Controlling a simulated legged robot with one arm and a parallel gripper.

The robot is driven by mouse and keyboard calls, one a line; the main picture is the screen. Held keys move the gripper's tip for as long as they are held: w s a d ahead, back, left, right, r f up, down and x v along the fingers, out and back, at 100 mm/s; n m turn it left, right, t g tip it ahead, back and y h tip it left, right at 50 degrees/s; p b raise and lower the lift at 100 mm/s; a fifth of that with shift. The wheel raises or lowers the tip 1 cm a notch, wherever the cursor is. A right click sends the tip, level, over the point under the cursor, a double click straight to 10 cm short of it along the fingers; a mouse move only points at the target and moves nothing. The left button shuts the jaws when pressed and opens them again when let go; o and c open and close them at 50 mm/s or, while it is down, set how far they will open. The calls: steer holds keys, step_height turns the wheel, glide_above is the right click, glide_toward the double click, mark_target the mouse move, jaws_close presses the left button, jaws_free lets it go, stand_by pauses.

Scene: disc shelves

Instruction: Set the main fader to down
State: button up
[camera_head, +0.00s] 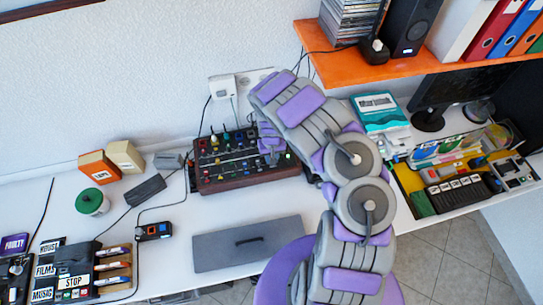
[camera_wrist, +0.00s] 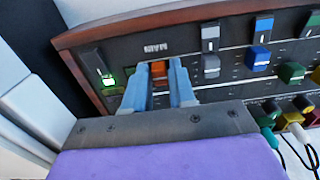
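The mixer (camera_head: 240,174) is a dark panel with a brown wooden edge, on the white desk under my arm. In the wrist view, the main fader's orange cap (camera_wrist: 158,70) sits just under the label "MAIN", whose letters look upside down here. My gripper (camera_wrist: 161,82) has its two blue fingers on either side of the orange cap, and the cap fills most of the gap. I cannot tell whether the fingers touch it. In the head view my gripper (camera_head: 270,150) is over the mixer's right end, and the fader there is hidden.
Plugged cables (camera_wrist: 268,140) stand near my gripper. An orange shelf (camera_head: 345,70) is above.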

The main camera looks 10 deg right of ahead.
steer(key=o, duration=0.3)
step_height(320, 180, up, 17)
steer(key=p, duration=0.1)
steer(key=shift+r, duration=0.15)
stand_by(0.5)
steer(key=shift+w, duration=0.1)
stand_by(0.4)
